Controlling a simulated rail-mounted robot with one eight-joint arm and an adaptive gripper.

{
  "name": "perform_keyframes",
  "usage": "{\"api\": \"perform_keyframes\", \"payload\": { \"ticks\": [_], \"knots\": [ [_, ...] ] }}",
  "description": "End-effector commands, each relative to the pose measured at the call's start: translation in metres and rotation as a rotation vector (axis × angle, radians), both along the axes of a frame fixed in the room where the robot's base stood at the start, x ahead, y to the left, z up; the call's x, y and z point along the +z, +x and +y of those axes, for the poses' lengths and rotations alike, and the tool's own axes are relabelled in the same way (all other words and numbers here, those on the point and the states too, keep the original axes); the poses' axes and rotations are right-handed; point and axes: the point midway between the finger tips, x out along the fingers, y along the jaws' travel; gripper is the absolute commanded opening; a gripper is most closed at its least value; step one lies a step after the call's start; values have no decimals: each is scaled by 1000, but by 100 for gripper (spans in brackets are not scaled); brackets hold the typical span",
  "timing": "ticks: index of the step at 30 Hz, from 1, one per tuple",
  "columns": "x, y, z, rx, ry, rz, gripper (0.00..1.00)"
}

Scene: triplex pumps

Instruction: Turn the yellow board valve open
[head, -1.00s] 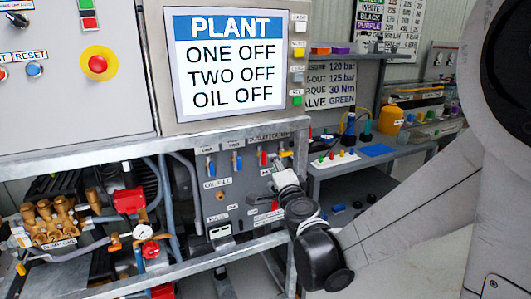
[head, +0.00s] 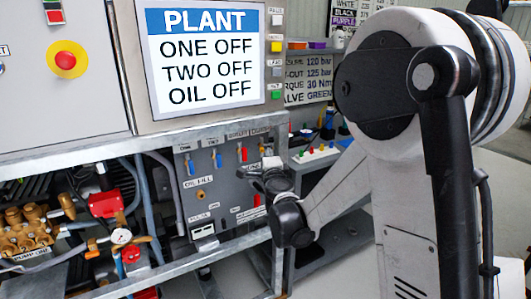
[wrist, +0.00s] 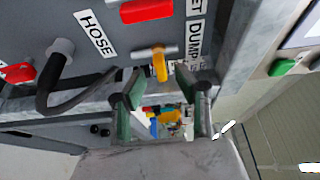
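The yellow board valve handle (wrist: 160,66) is on the grey panel beside the "DUMP" label in the wrist view. It is short and hangs down in the picture from a grey crosspiece. My gripper (wrist: 160,88) is open, with one finger on each side of the handle in the picture. No contact shows, and I cannot tell how far the fingertips are from the panel. In the head view my gripper (head: 262,178) is at the right end of the valve panel and hides much of that area. The yellow handle (head: 262,151) is only a small patch there.
A red handle (wrist: 147,10) is above the yellow one in the wrist view. A black hose (wrist: 62,90) loops out of the panel at the left. A metal frame rail (head: 170,259) runs below the panel. A bench with coloured items (head: 318,152) stands at the right.

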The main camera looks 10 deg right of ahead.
Motion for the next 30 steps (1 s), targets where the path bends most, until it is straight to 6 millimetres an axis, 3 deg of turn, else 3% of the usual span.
{"api": "perform_keyframes", "payload": {
  "ticks": [3,9,20,27,30],
  "knots": [
    [-1,20,-2,0,0,0,31],
    [-1,39,-3,1,0,0,31],
    [0,45,-4,1,0,0,31],
    [0,44,-4,1,0,0,3],
    [0,44,-4,1,0,0,0]
  ]
}}
